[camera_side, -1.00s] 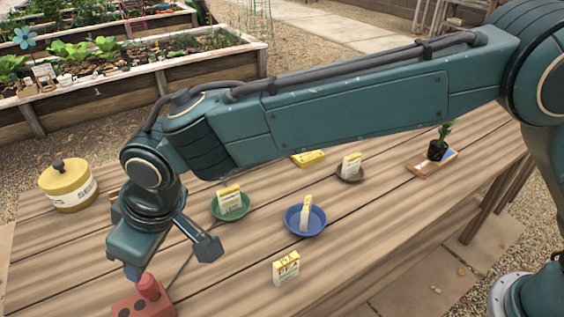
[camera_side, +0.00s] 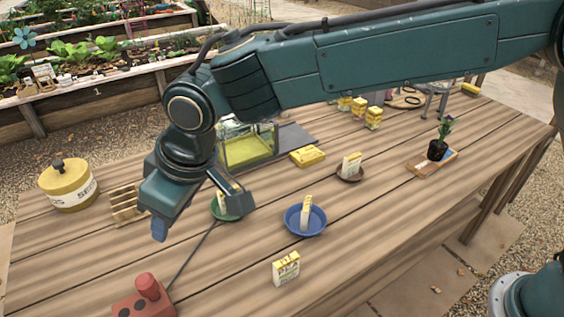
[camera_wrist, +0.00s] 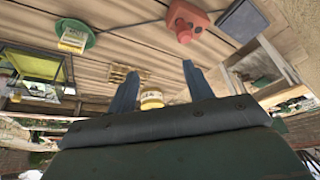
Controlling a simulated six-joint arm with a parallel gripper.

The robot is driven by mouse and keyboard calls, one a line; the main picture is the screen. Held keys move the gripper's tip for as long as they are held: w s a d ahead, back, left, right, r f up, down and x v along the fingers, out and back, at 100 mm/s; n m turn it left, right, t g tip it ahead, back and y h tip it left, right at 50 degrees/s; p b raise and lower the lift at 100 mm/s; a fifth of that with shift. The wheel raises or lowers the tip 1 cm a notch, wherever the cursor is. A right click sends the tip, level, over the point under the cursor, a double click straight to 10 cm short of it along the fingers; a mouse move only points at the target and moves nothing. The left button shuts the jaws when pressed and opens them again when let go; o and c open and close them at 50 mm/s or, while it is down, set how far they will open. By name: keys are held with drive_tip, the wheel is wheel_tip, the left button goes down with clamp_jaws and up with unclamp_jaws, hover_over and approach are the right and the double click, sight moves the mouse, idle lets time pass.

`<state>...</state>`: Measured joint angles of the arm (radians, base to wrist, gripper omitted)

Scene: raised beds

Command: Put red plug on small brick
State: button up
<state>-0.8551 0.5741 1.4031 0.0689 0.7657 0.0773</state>
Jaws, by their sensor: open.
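A red rounded peg (camera_side: 148,287), the likely red plug, stands on a red block (camera_side: 128,306) with dark round spots at the near left table edge. In the wrist view the red peg (camera_wrist: 184,36) and the block (camera_wrist: 192,14) show at the top. I cannot tell whether this block is the small brick. My gripper (camera_side: 198,221) is open and empty, above the table and beyond the red peg, apart from it. Its two spread fingers (camera_wrist: 159,68) show in the wrist view with nothing held. My gripper partly hides the green dish (camera_side: 237,205).
A blue dish (camera_side: 305,231) and a brown dish (camera_side: 350,178) hold small packets. Another packet (camera_side: 286,268) stands on bare table (camera_side: 230,270). A yellow tin (camera_side: 68,188) and wooden rack (camera_side: 125,207) stand left. A glass case (camera_side: 247,149) is behind; a dark cord (camera_side: 190,260) runs across planks.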

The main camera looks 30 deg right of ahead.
drive_tip(key=s+d+r+m, duration=0.1)
drive_tip(key=d+r, duration=0.3)
drive_tip(key=d, duration=0.5)
drive_tip(key=s+d+r+m+t+h, duration=0.15)
drive_tip(key=d+r, duration=0.25)
drive_tip(key=d, duration=0.6)
drive_tip(key=s+d+r+m+y, duration=0.1)
drive_tip(key=s+d+r+m, duration=0.15)
drive_tip(key=d, duration=0.65)
drive_tip(key=s+d+f+m+h, duration=0.2)
drive_tip(key=s+d+f+m, duration=0.1)
drive_tip(key=s+d, duration=1.3)
drive_tip(key=shift+s+d+t, duration=0.2)
drive_tip(key=shift+s+t, duration=0.15)
drive_tip(key=shift+s, duration=0.5)
drive_tip(key=shift+f+h, duration=0.1)
drive_tip(key=shift+h, duration=0.15)
